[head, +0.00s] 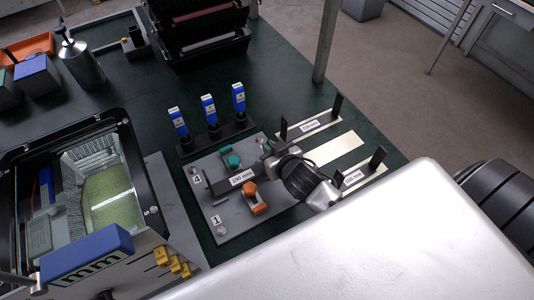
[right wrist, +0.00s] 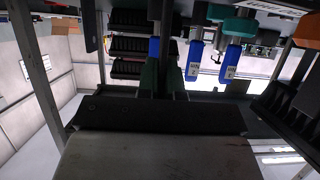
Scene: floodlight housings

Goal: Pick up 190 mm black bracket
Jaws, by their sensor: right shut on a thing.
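A black bracket (head: 232,180) with a white label, which looks like 190 mm, is in my right gripper (head: 266,158) in the head view. It is over the grey fixture plate (head: 228,222), between a teal clamp (head: 233,160) and an orange clamp (head: 256,200). I cannot tell whether it touches the plate. My right gripper is shut on it, and the wrist hides part of it. In the right wrist view a dark bar (right wrist: 155,115) crosses the picture. My left gripper is not in view.
Two other labelled black brackets (head: 310,126) (head: 356,178) lie at the right, with a bare pale strip (head: 336,149) between them. Several blue-topped tools (head: 208,108) stand behind the plate. An open floodlight housing (head: 128,165) is at the left, and black bins (head: 200,55) are at the back.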

